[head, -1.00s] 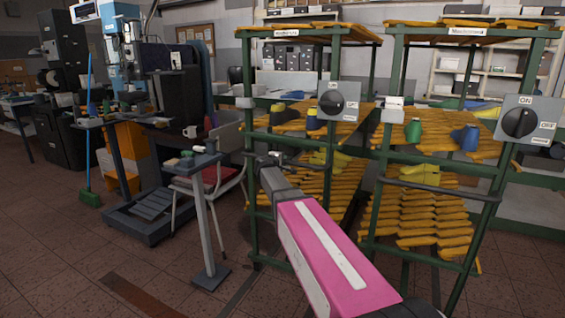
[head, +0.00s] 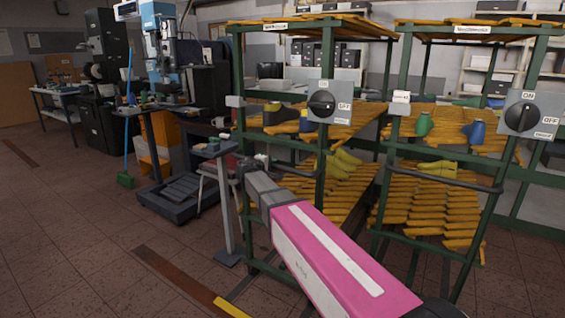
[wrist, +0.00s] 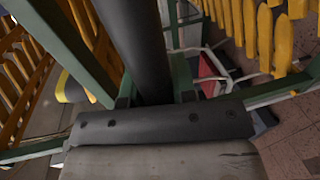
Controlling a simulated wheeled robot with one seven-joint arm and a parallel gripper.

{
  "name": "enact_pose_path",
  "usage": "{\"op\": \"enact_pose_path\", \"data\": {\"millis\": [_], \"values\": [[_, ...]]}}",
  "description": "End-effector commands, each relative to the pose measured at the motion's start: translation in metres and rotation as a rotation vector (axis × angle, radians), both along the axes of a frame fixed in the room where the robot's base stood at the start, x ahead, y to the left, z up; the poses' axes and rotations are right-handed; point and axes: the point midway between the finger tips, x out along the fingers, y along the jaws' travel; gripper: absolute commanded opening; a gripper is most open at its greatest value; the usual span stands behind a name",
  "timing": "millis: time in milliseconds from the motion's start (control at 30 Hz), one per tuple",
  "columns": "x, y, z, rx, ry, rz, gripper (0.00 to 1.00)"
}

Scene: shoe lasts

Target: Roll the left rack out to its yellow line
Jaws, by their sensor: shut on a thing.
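A short piece of yellow line (head: 232,306) shows on the floor at the bottom, left of my arm.
The right rack (head: 492,190), with its own switch box and dark handle bar, stands close beside. A grey pedestal (head: 226,205) is just left of the left rack, with a chair behind it. A brown floor strip (head: 172,273) meets the yellow piece. Open tiled floor lies left.

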Motion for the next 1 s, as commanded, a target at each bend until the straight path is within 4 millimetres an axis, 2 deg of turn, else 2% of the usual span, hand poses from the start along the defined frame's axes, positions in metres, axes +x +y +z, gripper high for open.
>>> {"op": "enact_pose_path", "data": {"millis": [33, 300, 600, 800, 1000], "values": [[-0.015, 0.009, -0.001, 0.003, 0.002, 0.001, 0.00], [-0.073, 0.053, -0.001, 0.001, 0.003, 0.002, 0.00], [-0.130, 0.095, -0.001, 0.001, 0.003, 0.000, 0.00], [-0.155, 0.113, -0.001, 0.002, 0.003, -0.001, 0.00], [-0.166, 0.122, -0.001, 0.002, 0.002, -0.002, 0.00]]}}
